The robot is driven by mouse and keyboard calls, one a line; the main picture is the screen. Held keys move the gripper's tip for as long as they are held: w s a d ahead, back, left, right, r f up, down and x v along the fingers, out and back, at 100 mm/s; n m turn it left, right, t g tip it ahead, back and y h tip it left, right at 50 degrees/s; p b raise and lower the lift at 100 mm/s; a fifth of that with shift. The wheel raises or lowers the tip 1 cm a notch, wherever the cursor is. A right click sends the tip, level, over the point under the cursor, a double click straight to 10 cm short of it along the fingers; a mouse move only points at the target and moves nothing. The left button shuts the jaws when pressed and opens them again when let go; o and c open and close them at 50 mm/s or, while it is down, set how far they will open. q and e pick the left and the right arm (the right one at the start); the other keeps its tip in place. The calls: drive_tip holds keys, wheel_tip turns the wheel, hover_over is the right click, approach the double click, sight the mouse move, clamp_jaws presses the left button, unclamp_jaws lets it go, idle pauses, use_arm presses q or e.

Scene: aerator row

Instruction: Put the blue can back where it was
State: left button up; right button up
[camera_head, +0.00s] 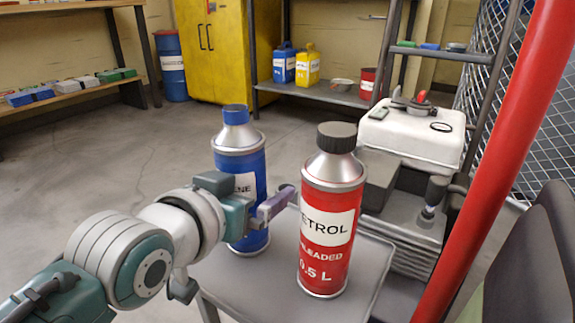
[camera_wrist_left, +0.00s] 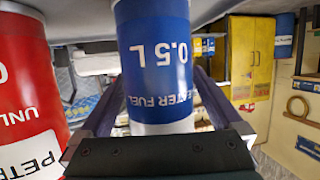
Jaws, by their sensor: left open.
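The blue can (camera_head: 240,163) with a blue cap stands upright on a small grey table (camera_head: 222,282), left of the red petrol can (camera_head: 331,220) with a black cap. My left gripper (camera_head: 262,205) is at the blue can's mid-height. In the left wrist view, which is upside down, the blue can (camera_wrist_left: 155,62) sits between the two spread fingers of the left gripper (camera_wrist_left: 158,100). The jaws are open, and I cannot tell whether either finger touches the can. The red can (camera_wrist_left: 28,90) is beside one finger there. My right gripper is not in view.
A red post (camera_head: 500,150) slants up on the right. A white-topped machine (camera_head: 412,135) stands behind the red can. Shelves with a blue jug (camera_head: 284,65) and a yellow jug (camera_head: 307,66) are at the back. Open floor lies to the left.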

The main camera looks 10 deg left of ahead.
use_arm(q)
drive_tip(key=s+a+r+g+p, duration=0.1)
drive_tip(key=s+g+p, duration=0.1)
drive_tip(key=s, duration=0.7)
drive_tip(key=s+a+r+g+y+p, duration=0.1)
drive_tip(key=s+g, duration=0.3)
drive_tip(key=s, duration=0.6)
drive_tip(key=s+a+r+g+y+p, duration=0.1)
drive_tip(key=s+a+g+p, duration=0.2)
drive_tip(key=s, duration=0.7)
drive_tip(key=shift+r+g, duration=0.25)
drive_tip(key=shift+g, duration=0.35)
